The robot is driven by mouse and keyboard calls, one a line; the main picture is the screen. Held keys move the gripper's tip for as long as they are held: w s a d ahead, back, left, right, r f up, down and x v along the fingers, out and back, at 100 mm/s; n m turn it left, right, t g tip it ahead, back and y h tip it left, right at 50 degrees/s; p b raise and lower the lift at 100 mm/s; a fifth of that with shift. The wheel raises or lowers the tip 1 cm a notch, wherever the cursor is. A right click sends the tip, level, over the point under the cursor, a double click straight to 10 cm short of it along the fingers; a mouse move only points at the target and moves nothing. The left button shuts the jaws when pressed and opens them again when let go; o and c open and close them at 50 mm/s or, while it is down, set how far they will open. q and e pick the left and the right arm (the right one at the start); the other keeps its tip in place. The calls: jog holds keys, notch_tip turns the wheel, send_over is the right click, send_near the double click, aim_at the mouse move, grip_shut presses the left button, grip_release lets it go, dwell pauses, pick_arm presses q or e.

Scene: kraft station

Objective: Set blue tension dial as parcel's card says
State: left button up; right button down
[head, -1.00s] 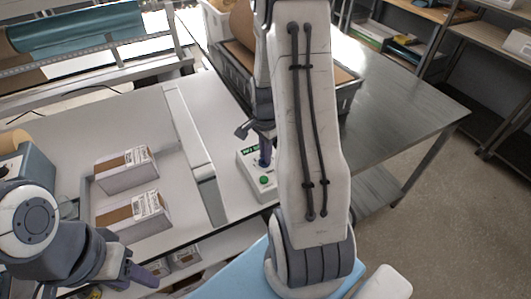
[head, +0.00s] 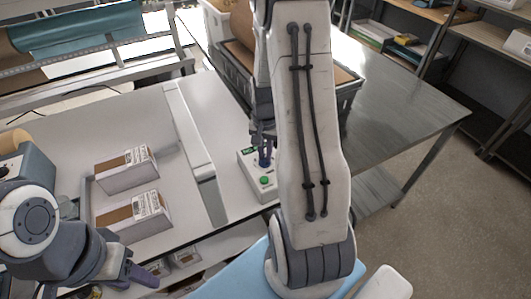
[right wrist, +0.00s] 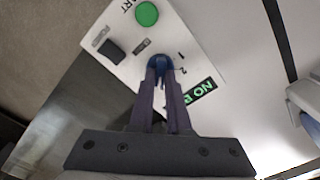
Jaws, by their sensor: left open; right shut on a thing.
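The white control box (head: 249,172) stands on the table at the centre of the head view. In the right wrist view its panel (right wrist: 185,42) shows a green button, a black switch, marks 1 and 2, and a dark display with green letters. My right gripper (head: 264,156) is shut on the blue dial (right wrist: 160,64), whose pointer is mostly hidden by the fingers. Two brown-and-white parcels (head: 126,170) (head: 133,216) bear white labels too small to read. My left gripper (head: 148,279) is open and empty at the lower left, apart from the parcels.
A long pale bar (head: 190,135) runs between the parcels and the control box. A grey crate with brown boards (head: 236,78) stands behind the box. The metal table (head: 400,105) to the right is clear. Shelves (head: 485,60) stand at the far right.

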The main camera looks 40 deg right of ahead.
aim_at(265, 156)
jog(key=shift+n, duration=0.5)
jog(key=shift+r, duration=0.1)
jog(key=c, duration=0.9)
grip_release()
jog(key=shift+r+b, duration=0.95)
jog(key=shift+r, duration=4.25)
